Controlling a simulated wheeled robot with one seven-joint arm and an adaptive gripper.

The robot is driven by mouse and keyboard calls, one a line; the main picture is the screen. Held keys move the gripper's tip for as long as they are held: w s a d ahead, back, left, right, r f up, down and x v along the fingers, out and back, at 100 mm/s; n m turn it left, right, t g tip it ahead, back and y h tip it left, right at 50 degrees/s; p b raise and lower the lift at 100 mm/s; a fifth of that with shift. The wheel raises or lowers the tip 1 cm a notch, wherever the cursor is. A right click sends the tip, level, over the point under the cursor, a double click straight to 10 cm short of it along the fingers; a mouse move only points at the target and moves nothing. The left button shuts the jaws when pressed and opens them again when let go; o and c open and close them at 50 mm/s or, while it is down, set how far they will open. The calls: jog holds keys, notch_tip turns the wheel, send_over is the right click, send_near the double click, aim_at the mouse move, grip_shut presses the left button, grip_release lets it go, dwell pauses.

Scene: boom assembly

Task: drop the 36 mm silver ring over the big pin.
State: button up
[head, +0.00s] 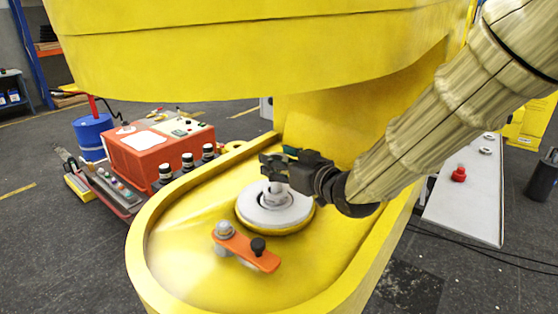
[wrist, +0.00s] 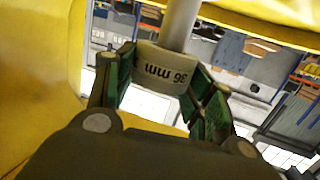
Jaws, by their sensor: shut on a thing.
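My gripper (head: 274,166) is shut on the silver ring (wrist: 162,71), which carries an upside-down "36 mm" mark in the wrist view. The green-padded fingers press on both sides of it, also in the wrist view (wrist: 165,88). The grey big pin (wrist: 180,24) meets the ring's upper edge in that picture. Whether the ring is around the pin or only in line with it, I cannot tell. In the head view the pin (head: 276,188) rises from a pale round disc (head: 270,217), just below my fingers. The ring is not clearly distinguishable there.
An orange lever (head: 246,250) with a silver bolt and a black knob lies in front of the disc. The yellow boom body (head: 260,50) hangs above and behind. A raised yellow rim (head: 140,245) surrounds the area. A red box (head: 160,150) stands at left, a pale bench (head: 466,205) at right.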

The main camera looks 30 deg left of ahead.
dwell(0.4)
jog(key=o, duration=1.5)
jog(key=shift+f, duration=0.1)
jog(key=v, duration=1.2)
jog(key=shift+s, duration=0.1)
